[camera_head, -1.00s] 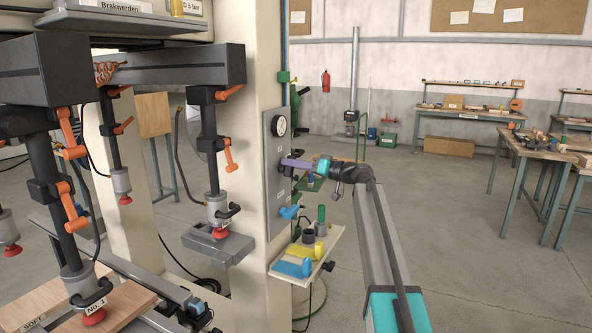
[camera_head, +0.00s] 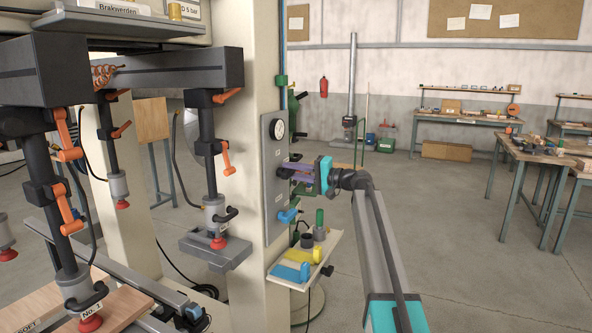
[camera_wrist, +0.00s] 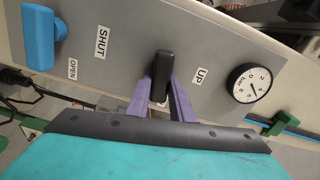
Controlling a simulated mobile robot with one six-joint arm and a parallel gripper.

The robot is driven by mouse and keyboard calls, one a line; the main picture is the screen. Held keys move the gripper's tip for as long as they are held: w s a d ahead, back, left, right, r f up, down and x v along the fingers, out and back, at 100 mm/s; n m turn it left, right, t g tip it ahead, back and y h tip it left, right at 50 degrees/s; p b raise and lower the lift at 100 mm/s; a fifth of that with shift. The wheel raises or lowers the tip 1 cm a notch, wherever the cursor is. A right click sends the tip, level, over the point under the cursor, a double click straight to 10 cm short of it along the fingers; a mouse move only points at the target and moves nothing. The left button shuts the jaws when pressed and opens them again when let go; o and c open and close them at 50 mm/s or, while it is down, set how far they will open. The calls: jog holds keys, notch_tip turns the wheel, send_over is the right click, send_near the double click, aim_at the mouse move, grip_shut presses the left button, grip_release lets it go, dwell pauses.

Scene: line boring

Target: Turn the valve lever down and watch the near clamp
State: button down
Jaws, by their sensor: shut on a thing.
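The valve panel (camera_head: 273,190) is a grey plate with a round gauge. In the wrist view, my gripper (camera_wrist: 161,88) has purple fingers on either side of a black lever (camera_wrist: 163,66), shut on it between the SHUT and UP labels. A blue lever (camera_head: 287,215) sits lower on the panel, free. One clamp (camera_head: 214,210) has its red foot over a grey block; contact is unclear. The No. 1 clamp (camera_head: 76,288) stands at lower left, its red foot at the wooden board.
A small shelf (camera_head: 285,278) with yellow and blue pieces, a black cup and a green-topped item juts out below the panel. The machine column (camera_head: 258,80) stands to its left. Open floor lies to the right, with workbenches (camera_head: 462,118) behind.

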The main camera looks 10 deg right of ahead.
jog(key=shift+a+m, duration=0.3)
jog(key=shift+m, duration=0.8)
jog(key=c, duration=1.8)
grip_release()
jog(key=shift+o, duration=1.2)
jog(key=shift+w+a+f, duration=0.1)
jog(key=shift+f, duration=0.05)
jog(key=shift+d, duration=0.2)
jog(key=shift+v, duration=0.95)
jog(key=b+v, duration=0.2)
jog(key=v, duration=1)
